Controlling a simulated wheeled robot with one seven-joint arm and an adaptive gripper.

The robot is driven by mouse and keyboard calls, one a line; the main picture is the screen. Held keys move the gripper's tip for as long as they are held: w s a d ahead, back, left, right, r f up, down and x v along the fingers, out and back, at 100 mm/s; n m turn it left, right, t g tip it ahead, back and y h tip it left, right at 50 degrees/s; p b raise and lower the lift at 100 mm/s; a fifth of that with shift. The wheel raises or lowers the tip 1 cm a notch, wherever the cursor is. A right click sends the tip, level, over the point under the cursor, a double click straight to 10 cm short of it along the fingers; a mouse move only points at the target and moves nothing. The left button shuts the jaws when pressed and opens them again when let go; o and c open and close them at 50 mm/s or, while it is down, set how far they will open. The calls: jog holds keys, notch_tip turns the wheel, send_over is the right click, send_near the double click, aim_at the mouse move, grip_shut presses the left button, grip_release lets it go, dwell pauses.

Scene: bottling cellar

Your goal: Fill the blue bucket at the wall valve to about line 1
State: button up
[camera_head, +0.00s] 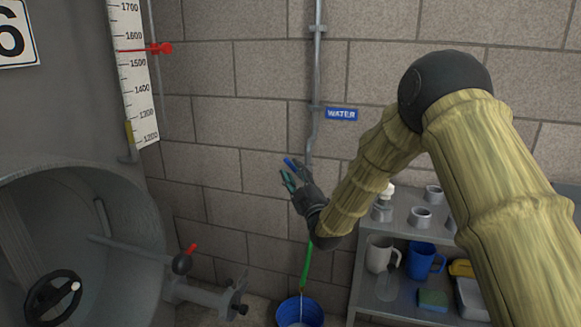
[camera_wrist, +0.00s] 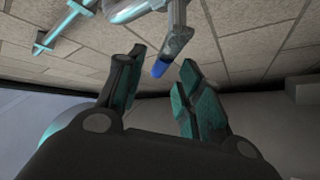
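The blue bucket (camera_head: 287,313) stands on the floor at the bottom edge of the head view, its lower part cut off. A green hose (camera_head: 307,262) hangs down the wall, its lower end over the bucket. A thin pale streak shows below the hose end; I cannot read the fill lines or the level. The wall valve (camera_wrist: 178,38) has a blue-tipped lever (camera_wrist: 160,68), which also shows in the head view (camera_head: 289,162). My gripper (camera_head: 287,172) is at the valve. Its fingers (camera_wrist: 160,82) are apart, with the blue tip between and just beyond them.
A blue WATER sign (camera_head: 341,114) is on the block wall right of the pipe (camera_head: 316,70). A grey shelf (camera_head: 397,225) with jugs and small parts stands at right. A large grey tank opening (camera_head: 130,215) with a red-tipped lever (camera_head: 192,248) fills the left.

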jog(key=v, duration=0.8)
jog(key=shift+w, duration=0.1)
dwell(7.1)
